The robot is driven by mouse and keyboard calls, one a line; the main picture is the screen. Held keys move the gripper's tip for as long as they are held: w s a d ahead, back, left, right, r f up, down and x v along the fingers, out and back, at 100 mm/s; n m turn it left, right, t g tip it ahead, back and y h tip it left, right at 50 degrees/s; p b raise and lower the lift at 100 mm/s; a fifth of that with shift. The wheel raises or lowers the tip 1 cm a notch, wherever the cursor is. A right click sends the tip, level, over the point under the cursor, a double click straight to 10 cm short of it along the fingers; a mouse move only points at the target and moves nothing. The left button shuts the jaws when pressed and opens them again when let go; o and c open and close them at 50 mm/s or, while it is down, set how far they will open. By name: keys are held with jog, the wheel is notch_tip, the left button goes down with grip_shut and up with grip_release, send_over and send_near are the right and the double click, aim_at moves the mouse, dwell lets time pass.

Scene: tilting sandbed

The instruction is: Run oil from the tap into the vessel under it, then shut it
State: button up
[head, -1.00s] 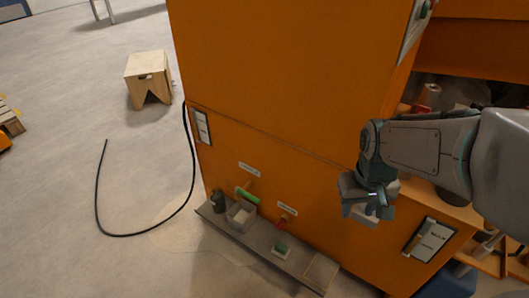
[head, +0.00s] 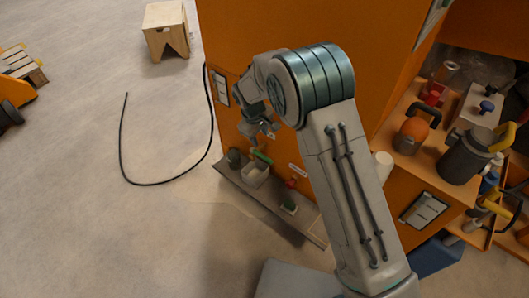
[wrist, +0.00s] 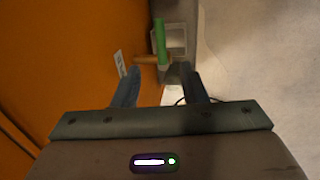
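A tap with a green lever handle (head: 262,157) sticks out low on the orange cabinet wall. In the wrist view the green handle (wrist: 160,42) and brass-coloured tap pipe (wrist: 147,59) lie just beyond the fingertips. A pale square vessel (head: 254,179) stands on the ledge under this tap; part of it shows in the wrist view (wrist: 178,37). Whether oil is running or in the vessel cannot be told. My gripper (head: 262,131) is above the tap in the head view. Its fingers (wrist: 158,72) are spread with nothing visible between them.
A dark green canister (head: 234,157) stands left of the vessel. A second tap with a red handle (head: 291,184) is to the right, above a small green-topped item (head: 289,208). The grey ledge (head: 262,207) runs along the cabinet foot. A black hose (head: 150,184) lies on open floor.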

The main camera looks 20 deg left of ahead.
aim_at(265, 157)
jog(key=f+b, duration=0.1)
jog(key=f, duration=0.3)
jog(key=w+f+b, duration=0.1)
jog(key=f, duration=0.4)
jog(key=w+f+b, duration=0.1)
jog(key=f+b, duration=0.1)
jog(key=f, duration=0.2)
jog(key=shift+w+d+f, duration=0.25)
jog(key=shift+d+f, duration=0.1)
jog(key=shift+d, duration=0.05)
grip_shut()
